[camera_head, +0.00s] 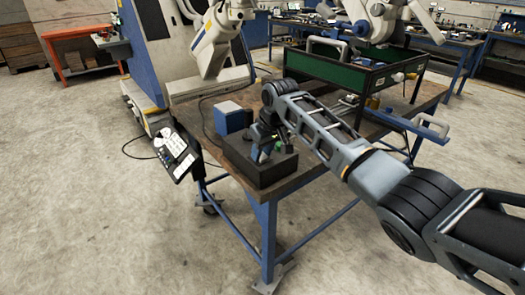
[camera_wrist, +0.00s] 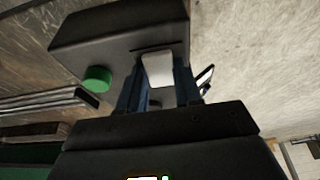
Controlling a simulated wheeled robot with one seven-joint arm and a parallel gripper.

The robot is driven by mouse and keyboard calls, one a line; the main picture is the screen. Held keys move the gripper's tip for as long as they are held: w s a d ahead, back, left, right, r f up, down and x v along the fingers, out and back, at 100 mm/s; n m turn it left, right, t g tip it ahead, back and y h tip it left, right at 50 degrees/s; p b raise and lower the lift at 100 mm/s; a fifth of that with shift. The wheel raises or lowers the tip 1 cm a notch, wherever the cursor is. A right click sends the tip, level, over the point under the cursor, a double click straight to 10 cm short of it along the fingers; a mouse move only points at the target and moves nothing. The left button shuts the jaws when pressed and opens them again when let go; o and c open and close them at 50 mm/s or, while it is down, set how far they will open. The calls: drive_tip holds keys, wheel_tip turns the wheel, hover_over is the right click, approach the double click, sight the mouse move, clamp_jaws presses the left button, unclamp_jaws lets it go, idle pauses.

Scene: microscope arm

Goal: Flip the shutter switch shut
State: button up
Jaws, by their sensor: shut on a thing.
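A black control box (camera_head: 250,170) sits at the near corner of the workbench. It also fills the upper part of the wrist view (camera_wrist: 110,32). A pale grey switch lever (camera_wrist: 158,68) stands out from the box, with a round green button (camera_wrist: 97,79) to its left. My gripper (camera_head: 262,152) is down at the box. In the wrist view my gripper (camera_wrist: 160,82) has one blue-dark finger on each side of the lever and is shut on it. The lever's base is partly hidden, and the lever is hidden by my gripper in the head view.
A blue and white box (camera_head: 232,118) stands behind the control box on the workbench (camera_head: 300,172). A dark panel with white parts (camera_head: 176,153) hangs off the bench's left edge. A green-walled frame (camera_head: 335,70) stands at the back. The floor in front is clear.

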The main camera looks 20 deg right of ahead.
drive_tip(key=shift+w+g, duration=0.2)
drive_tip(key=shift+g, duration=0.4)
drive_tip(key=g+h+b, duration=0.1)
drive_tip(key=b, duration=0.2)
drive_tip(key=shift+w+f, duration=0.2)
drive_tip(key=shift+w+g+b, duration=0.15)
drive_tip(key=shift+g+b, duration=0.35)
drive_tip(key=shift+b, duration=0.55)
drive_tip(key=shift+r+b, duration=0.1)
drive_tip(key=shift+b, duration=0.2)
drive_tip(key=shift+r+g, duration=0.1)
drive_tip(key=shift+g, duration=0.2)
drive_tip(key=shift+r, duration=0.1)
drive_tip(key=o, duration=1)
drive_tip(key=shift+a, duration=0.1)
drive_tip(key=shift+o, duration=0.2)
